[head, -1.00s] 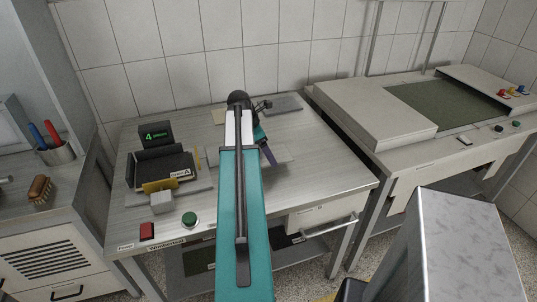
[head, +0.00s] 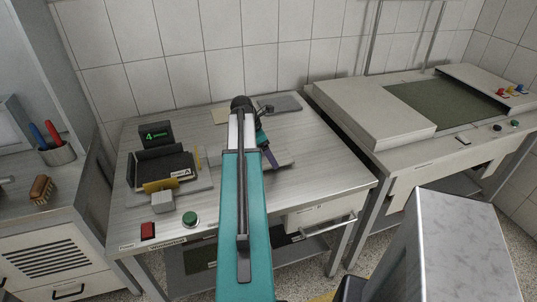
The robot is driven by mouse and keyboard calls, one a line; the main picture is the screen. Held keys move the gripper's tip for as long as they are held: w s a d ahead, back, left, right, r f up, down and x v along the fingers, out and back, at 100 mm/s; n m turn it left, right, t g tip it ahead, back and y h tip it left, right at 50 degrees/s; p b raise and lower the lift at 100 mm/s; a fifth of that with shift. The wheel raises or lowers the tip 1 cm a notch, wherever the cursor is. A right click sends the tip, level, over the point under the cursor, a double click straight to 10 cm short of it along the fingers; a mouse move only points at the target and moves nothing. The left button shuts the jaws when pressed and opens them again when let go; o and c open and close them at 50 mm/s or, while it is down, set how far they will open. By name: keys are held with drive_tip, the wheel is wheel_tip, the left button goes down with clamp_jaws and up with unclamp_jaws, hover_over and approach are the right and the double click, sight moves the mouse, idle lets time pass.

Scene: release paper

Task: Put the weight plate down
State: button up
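My gripper (head: 268,155) is over the middle of the metal table (head: 325,165), mostly behind my teal arm. Only a dark, slim part of it shows, pointing down, and its fingertips are not clear. A pale, flat piece (head: 284,160) shows at the gripper's lower right, close to the table top. Its left part is hidden by my arm. I cannot tell whether it is the weight plate or paper, or whether the gripper holds it. A dark grey flat plate (head: 284,104) lies at the back of the table, apart from the gripper.
A large machine (head: 375,118) stands at the right. The table's right front is clear.

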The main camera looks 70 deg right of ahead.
drive_tip(key=shift+f, duration=0.55)
drive_tip(key=shift+f, duration=0.1)
drive_tip(key=o, duration=1.7)
drive_tip(key=shift+o, duration=0.2)
drive_tip(key=b+v, duration=0.2)
drive_tip(key=v, duration=1)
